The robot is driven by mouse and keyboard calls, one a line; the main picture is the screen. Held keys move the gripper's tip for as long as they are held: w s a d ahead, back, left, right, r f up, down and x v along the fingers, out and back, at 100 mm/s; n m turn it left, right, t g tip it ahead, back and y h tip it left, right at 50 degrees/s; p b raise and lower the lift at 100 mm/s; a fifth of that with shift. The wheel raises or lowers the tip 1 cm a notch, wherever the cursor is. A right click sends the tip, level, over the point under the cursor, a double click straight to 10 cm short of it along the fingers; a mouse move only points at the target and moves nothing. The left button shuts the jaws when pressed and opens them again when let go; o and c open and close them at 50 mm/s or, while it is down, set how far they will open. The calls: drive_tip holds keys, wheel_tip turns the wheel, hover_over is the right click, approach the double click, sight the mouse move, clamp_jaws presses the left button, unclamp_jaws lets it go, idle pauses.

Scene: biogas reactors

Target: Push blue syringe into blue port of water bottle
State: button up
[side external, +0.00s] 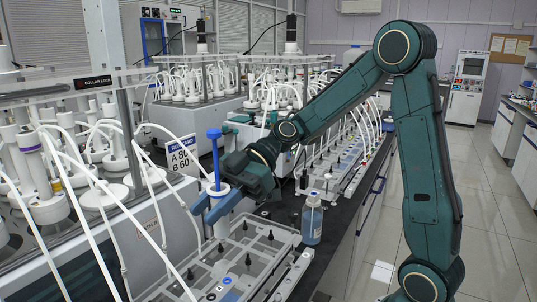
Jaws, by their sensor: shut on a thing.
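A syringe with a blue plunger (214,150) and a pale barrel (221,228) is held upright in my gripper (212,205). The blue jaws are shut around the upper barrel, and the plunger stands up above them. The syringe is over the left part of a clear rack; I cannot tell whether its lower end touches anything. A water bottle (312,218) with a white cap and bluish liquid stands upright on the dark bench, right of the gripper and apart from it. No blue port can be made out on the bottle.
The clear rack (262,250) with black knobs lies in front on the bench (285,207). Reactors with many white tubes (90,160) crowd the left, close to the gripper. An A/B sign (182,154) stands behind the syringe. Floor is open at right.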

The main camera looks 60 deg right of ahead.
drive_tip(key=shift+r, duration=1.3)
drive_tip(key=shift+w, duration=0.1)
idle(0.3)
drive_tip(key=shift+w+a+f+m+t, duration=0.15)
drive_tip(key=shift+w+f+m+t, duration=0.15)
drive_tip(key=shift+w+m+t, duration=0.45)
drive_tip(key=w+d+f+m+t+h, duration=0.4)
drive_tip(key=w+d+m+t+h, duration=0.15)
drive_tip(key=w+m+t, duration=0.2)
drive_tip(key=d+m+t+h, duration=0.1)
drive_tip(key=d+m+h, duration=1)
drive_tip(key=d, duration=0.4)
drive_tip(key=s+d+m+g+h, duration=0.2)
drive_tip(key=d+m+g+h, duration=0.15)
drive_tip(key=d, duration=0.25)
drive_tip(key=s+d+m+g+h, duration=0.2)
drive_tip(key=d+m+h, duration=0.2)
drive_tip(key=d, duration=0.3)
drive_tip(key=s+d+r+m+g+h, duration=0.2)
drive_tip(key=s+d+m+g, duration=0.3)
drive_tip(key=s+m+g, duration=0.3)
drive_tip(key=shift+s+r+g+h, duration=0.3)
drive_tip(key=shift+s+r+g, duration=0.1)
drive_tip(key=shift+s+g, duration=0.5)
